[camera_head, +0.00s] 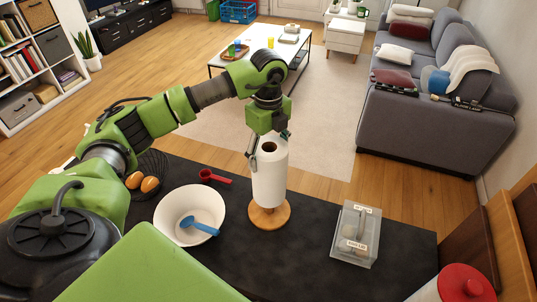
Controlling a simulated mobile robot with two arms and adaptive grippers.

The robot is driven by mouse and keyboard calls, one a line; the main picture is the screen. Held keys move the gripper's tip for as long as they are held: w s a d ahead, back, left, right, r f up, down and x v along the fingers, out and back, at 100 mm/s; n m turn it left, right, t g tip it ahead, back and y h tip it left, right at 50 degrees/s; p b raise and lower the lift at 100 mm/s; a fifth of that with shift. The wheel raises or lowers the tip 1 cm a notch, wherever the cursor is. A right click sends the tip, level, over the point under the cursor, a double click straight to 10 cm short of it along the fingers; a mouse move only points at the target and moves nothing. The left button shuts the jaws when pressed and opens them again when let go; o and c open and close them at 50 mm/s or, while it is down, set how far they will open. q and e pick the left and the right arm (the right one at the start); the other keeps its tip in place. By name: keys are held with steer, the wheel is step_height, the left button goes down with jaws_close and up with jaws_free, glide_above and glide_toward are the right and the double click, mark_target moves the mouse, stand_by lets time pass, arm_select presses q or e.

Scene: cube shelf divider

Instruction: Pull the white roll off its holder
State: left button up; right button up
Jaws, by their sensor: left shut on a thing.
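The white roll (269,177) stands upright just above or on the round wooden base of its holder (268,216) on the dark counter. My left gripper (266,150) is over the top of the roll, with its fingers on either side of the roll's upper part, shut on it. The open core at the top of the roll shows, with no post visible above it. Whether the roll touches the base is hard to tell. My right gripper is not in view.
On the counter (315,265), a white bowl (172,207) with a blue scoop (201,226) and a red scoop (214,176) are left of the holder. Eggs (149,184) lie further left. A clear box (355,236) stands right, and a red-lidded jar (463,283) is at the front right.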

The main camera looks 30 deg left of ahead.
arm_select(q)
step_height(320, 180, up, 10)
steer(key=p, duration=0.6)
steer(key=shift+f, duration=0.25)
stand_by(0.4)
stand_by(0.4)
